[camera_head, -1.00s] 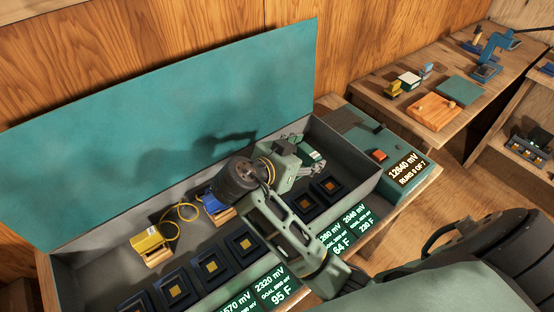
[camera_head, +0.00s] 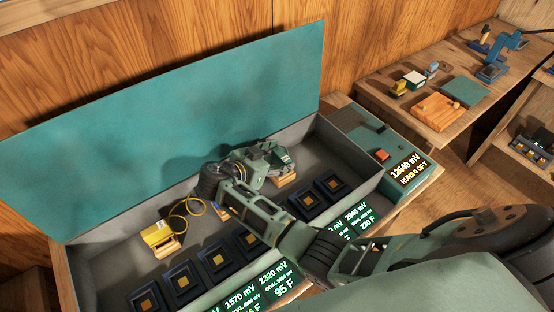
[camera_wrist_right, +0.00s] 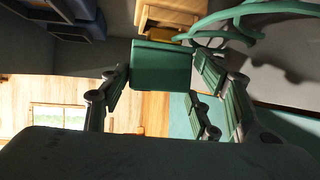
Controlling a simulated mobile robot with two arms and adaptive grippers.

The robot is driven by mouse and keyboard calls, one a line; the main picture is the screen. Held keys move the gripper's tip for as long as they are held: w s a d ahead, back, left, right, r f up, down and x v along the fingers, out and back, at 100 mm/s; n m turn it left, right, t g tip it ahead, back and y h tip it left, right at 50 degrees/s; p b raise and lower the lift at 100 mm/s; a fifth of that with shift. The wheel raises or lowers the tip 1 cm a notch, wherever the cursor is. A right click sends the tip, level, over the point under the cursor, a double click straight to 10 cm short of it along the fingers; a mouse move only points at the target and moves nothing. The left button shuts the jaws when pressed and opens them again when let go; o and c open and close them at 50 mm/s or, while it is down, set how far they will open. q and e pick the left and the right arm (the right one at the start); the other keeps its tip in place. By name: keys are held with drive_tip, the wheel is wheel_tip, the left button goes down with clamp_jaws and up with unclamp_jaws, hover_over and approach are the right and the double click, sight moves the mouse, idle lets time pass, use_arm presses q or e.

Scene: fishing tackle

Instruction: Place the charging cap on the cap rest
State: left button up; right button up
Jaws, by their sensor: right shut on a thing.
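My right gripper (camera_head: 278,158) is over the back right of the open grey box, and its hand and fingers hide much of that spot. It is shut on a green charging cap (camera_wrist_right: 161,66), which shows as a green block between the fingers in the wrist view. A wooden cap rest (camera_head: 284,180) lies just below the gripper; it also shows in the wrist view (camera_wrist_right: 165,14), close beyond the cap. I cannot tell whether cap and rest touch. A green cable (camera_wrist_right: 245,12) runs past them. My left gripper is not in view.
A yellow cap (camera_head: 158,234) with a yellow cable sits on its own wooden rest at left. Several dark square sockets (camera_head: 249,243) line the box front, above lit readouts (camera_head: 272,273). The teal lid (camera_head: 160,130) stands open behind. A green console (camera_head: 380,135) adjoins at right.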

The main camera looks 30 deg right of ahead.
drive_tip(key=shift+f, duration=0.55)
drive_tip(key=shift+f, duration=0.2)
drive_tip(key=o, duration=1.3)
